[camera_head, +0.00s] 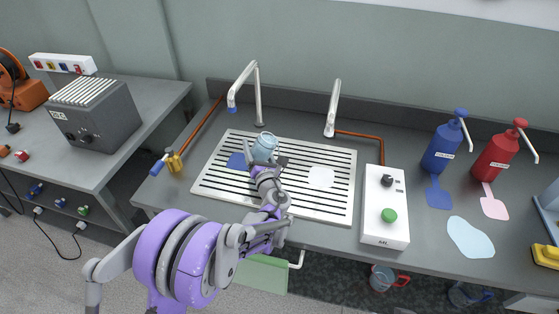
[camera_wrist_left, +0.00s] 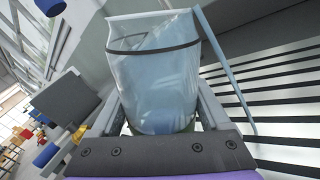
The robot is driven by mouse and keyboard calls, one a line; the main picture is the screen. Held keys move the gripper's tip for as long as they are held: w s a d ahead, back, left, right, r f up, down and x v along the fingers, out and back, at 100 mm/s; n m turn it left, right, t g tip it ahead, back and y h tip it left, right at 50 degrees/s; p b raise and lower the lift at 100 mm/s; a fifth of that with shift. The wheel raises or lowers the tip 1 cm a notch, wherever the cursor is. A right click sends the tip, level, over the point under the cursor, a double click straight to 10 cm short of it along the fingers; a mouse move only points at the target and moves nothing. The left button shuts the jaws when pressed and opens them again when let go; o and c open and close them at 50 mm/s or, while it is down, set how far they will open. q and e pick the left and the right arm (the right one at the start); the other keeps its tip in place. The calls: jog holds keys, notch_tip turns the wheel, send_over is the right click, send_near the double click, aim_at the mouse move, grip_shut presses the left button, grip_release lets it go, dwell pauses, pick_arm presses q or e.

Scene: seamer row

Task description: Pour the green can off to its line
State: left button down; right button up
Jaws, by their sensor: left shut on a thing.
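My left gripper (camera_head: 266,161) is shut on the can, one finger on each side. I cannot tell the liquid level inside or whether the can is tilted. My right gripper is not in view.
A second tap (camera_head: 335,105) stands right of the first. A white box (camera_head: 384,231) with a green button sits right of the plate. Blue (camera_head: 443,147) and red (camera_head: 497,155) pump bottles stand farther right. A red-handled can (camera_head: 383,279) is below the counter.

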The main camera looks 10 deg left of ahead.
aim_at(266, 154)
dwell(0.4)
